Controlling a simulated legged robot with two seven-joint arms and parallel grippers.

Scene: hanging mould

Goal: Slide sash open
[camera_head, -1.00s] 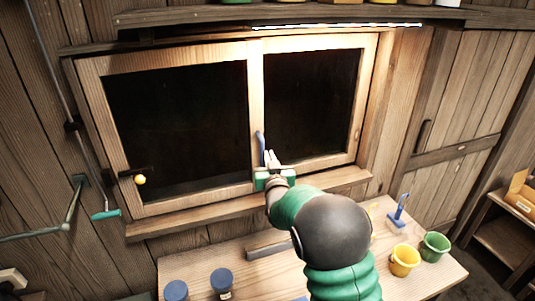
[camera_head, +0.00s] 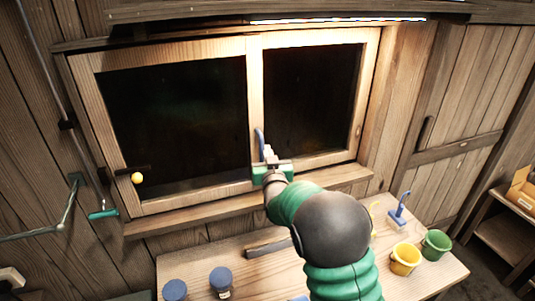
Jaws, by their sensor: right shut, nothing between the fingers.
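The window has a wooden frame with two dark panes. The right sash (camera_head: 314,43) sits beside the left sash (camera_head: 170,52), and they meet at the middle upright. A blue handle (camera_head: 260,139) stands on that upright, at the right sash's left edge. My right gripper (camera_head: 268,156) is shut and empty, with its fingers at the lower part of the blue handle; I cannot tell whether they touch it. The gripper hides the handle's lower end. A yellow knob (camera_head: 137,178) on a dark latch is at the left sash's lower left.
A wooden table (camera_head: 240,272) stands below the sill (camera_head: 190,216), with blue-lidded jars (camera_head: 221,279), a yellow bucket (camera_head: 405,259), a green bucket (camera_head: 436,245) and a blue tool (camera_head: 400,210). A shelf (camera_head: 200,12) overhangs the window. A green-ended crank (camera_head: 103,214) hangs at left.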

